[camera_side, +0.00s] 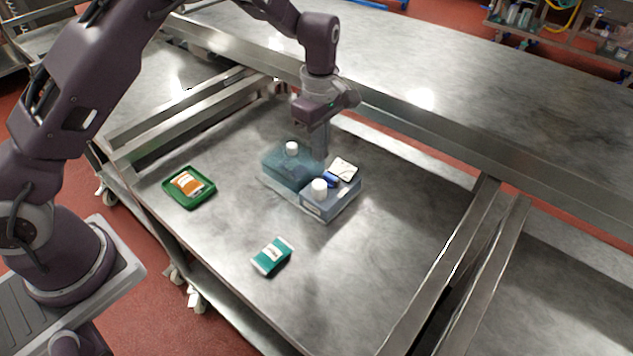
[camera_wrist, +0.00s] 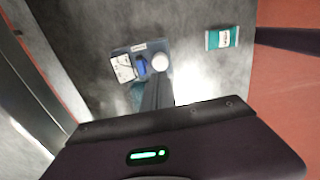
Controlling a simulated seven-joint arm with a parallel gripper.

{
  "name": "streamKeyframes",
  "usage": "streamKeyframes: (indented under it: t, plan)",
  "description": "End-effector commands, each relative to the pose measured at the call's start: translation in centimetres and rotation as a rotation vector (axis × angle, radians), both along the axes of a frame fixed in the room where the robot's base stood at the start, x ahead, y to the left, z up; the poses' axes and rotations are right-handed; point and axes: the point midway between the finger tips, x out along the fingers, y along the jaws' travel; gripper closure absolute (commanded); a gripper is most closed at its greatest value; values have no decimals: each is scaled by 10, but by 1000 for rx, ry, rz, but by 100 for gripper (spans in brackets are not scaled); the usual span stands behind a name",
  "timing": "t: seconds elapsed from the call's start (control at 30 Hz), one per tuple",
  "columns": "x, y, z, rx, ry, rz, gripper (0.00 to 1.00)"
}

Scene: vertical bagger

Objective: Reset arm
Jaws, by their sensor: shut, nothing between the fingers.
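My gripper (camera_side: 320,152) is shut and empty. In the side view it points down over a blue-grey divided bin (camera_side: 318,208), near its middle; I cannot tell whether the fingertips touch the contents. The bin holds a white-capped bottle (camera_side: 319,187), a white packet (camera_side: 343,169) and a blue item (camera_side: 330,180) in the near part. Another white-capped bottle (camera_side: 292,148) is in the far part. In the wrist view the shut fingers (camera_wrist: 157,92) reach toward the bin (camera_wrist: 138,46), partly hiding it.
A green tray (camera_side: 170,190) with an orange-and-white packet (camera_side: 187,183) is on the left. A teal-and-white packet (camera_side: 272,256) lies on the steel table at the front; it also shows in the wrist view (camera_wrist: 222,38). Metal rails (camera_side: 455,265) border the table. The table's front right is clear.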

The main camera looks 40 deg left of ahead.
Motion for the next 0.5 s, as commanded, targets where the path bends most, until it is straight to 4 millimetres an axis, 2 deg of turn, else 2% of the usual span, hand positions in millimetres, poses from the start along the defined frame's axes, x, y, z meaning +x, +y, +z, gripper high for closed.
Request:
streamKeyframes:
  t: [0.27, 0.33, 0.37, 0.43, 0.5]
  plan:
    - [0, 0, 3, 1, -1, 0, 100]
    - [-1, 1, 10, -7, -7, -13, 100]
    - [-4, 2, 18, -15, -14, -31, 100]
    - [-15, 4, 50, -47, -44, -110, 100]
    - [-39, 9, 95, -82, -94, -249, 100]
